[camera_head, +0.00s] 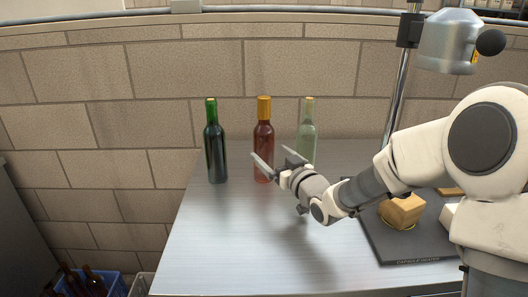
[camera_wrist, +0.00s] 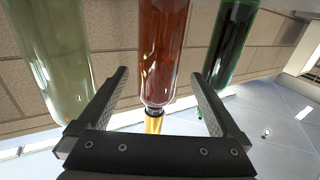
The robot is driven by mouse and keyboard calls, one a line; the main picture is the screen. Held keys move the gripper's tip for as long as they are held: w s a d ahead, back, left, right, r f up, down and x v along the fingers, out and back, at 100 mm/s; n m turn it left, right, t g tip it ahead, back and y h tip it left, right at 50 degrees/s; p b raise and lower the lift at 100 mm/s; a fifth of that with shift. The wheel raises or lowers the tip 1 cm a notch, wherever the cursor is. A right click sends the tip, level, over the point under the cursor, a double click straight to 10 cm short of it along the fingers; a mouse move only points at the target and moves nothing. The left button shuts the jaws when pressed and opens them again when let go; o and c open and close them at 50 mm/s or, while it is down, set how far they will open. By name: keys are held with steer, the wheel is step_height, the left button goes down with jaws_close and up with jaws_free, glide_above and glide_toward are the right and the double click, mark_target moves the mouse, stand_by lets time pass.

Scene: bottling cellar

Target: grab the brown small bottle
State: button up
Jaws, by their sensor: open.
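The reddish-brown bottle (camera_head: 263,138) with a gold-coloured neck stands upright on the metal table, in the middle of a row of three. My gripper (camera_head: 274,158) is open and empty, in front of it and slightly to its right, with the left finger overlapping its lower body in the head view. In the wrist view, which is upside down, the brown bottle (camera_wrist: 162,50) lies between the two open fingers (camera_wrist: 158,95). It touches neither finger there. Whether the fingers reach around it or stop short of it, I cannot tell.
A green bottle (camera_head: 215,145) stands left of the brown one, and a clear pale bottle (camera_head: 307,125) close on its right. A dark-based stand (camera_head: 385,245) with a wooden block (camera_head: 402,211) is at right. The front left of the table (camera_head: 215,245) is bare.

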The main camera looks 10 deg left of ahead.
mark_target(269, 148)
steer(key=shift+r+b+x, duration=0.2)
steer(key=shift+b+x, duration=0.1)
steer(key=shift+x, duration=1)
steer(key=shift+r+b+x, duration=0.25)
steer(key=shift+x, duration=1.1)
steer(key=shift+d, duration=0.1)
jaws_close()
steer(key=shift+r, duration=0.1)
